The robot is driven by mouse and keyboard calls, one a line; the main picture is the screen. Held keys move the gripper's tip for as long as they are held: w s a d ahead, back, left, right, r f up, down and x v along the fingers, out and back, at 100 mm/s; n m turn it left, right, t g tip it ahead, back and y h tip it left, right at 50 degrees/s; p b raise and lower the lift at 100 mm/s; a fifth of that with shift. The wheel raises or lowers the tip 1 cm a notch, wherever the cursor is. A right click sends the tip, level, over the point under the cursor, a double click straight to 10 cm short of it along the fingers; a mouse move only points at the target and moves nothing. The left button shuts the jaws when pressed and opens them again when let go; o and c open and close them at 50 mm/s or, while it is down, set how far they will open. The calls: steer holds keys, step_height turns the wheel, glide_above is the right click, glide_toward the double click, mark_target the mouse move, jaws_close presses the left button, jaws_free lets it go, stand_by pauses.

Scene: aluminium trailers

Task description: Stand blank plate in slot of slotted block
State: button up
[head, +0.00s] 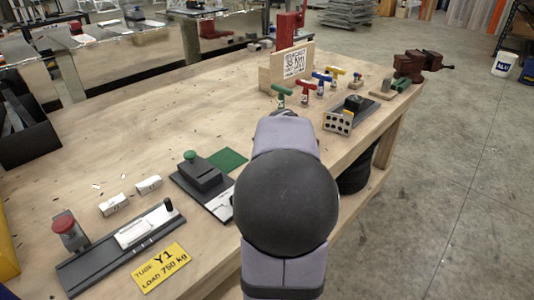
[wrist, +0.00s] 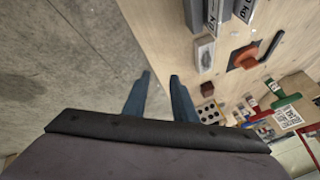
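In the head view, a pale, thin plate (head: 137,230) lies flat on a long dark fixture at the front left; I take it as the blank plate but cannot be sure. Two small whitish blocks stand just behind it, one to the left (head: 112,204) and one to the right (head: 148,185); either may be the slotted block, but slots are too small to tell. My gripper (wrist: 160,95) is open in the wrist view, with nothing between its two fingers. It hangs near the bench edge, apart from these things. The head view hides it behind my arm.
A yellow sign (head: 162,268) lies in front of the fixture. A dark stand with a green knob (head: 199,172) is beside a green pad (head: 228,159). Coloured T-handled tools, a holed block (head: 337,122) and a red vise (head: 408,65) occupy the far right. The bench's middle left is mostly clear.

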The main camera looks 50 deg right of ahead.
steer(key=w+a+r+n+g+y+p, duration=0.1)
steer(key=w+a+r+n+p, duration=0.4)
steer(key=p, duration=0.9)
steer(key=w+a+r+y, duration=0.1)
steer(key=w+a+r, duration=0.1)
steer(key=w+a, duration=0.2)
steer(key=shift+a+n+p, duration=0.35)
steer(key=shift+n+p, duration=0.05)
steer(key=p+x, duration=0.2)
steer(key=x, duration=0.1)
steer(key=shift+s+d+f, duration=0.1)
steer(key=shift+s+d, duration=0.05)
steer(key=shift+p+x, duration=0.65)
steer(key=shift+x, duration=1.3)
steer(key=shift+c, duration=0.6)
jaws_close()
